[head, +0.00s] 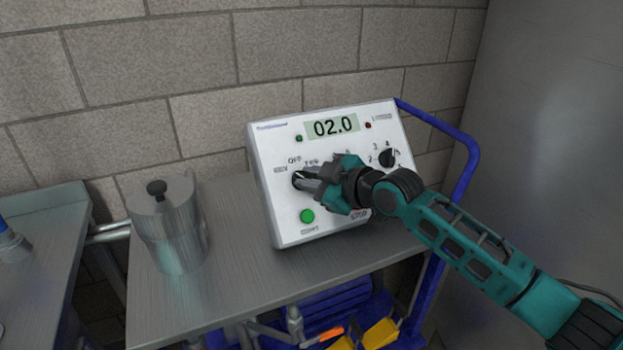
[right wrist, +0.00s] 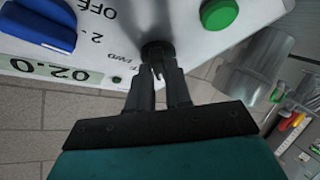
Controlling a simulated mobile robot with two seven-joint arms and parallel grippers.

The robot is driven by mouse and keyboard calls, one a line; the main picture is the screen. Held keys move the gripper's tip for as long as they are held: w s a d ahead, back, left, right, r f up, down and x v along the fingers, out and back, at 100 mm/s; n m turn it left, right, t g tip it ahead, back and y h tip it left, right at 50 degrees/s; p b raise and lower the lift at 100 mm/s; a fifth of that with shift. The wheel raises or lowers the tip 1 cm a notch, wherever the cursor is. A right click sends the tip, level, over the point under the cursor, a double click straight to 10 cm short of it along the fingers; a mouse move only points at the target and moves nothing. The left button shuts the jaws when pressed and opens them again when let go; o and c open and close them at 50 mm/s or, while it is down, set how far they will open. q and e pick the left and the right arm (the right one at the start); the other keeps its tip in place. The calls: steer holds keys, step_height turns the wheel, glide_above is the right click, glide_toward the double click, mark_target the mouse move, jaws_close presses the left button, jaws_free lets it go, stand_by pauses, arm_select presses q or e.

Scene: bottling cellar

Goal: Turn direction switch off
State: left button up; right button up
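The white control box (head: 283,217) stands tilted on the metal cart and shows 02.0 on its display. The direction switch (head: 298,179) is a black knob at the box's left side, with REV, OFF and FWD marked around it. My right gripper (head: 308,183) is at this knob. In the right wrist view the two fingers (right wrist: 158,82) are close together on either side of the dark switch (right wrist: 157,49) and look shut on it. The fingers partly cover the switch, so I cannot tell its setting. My left gripper is not in view.
A green button (head: 307,216) sits just below the switch. A black dial (head: 388,157) is to the right, and a blue knob (right wrist: 42,22) shows in the wrist view. A lidded metal pot (head: 168,222) stands left of the box. The cart top (head: 235,284) in front is clear.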

jaws_close()
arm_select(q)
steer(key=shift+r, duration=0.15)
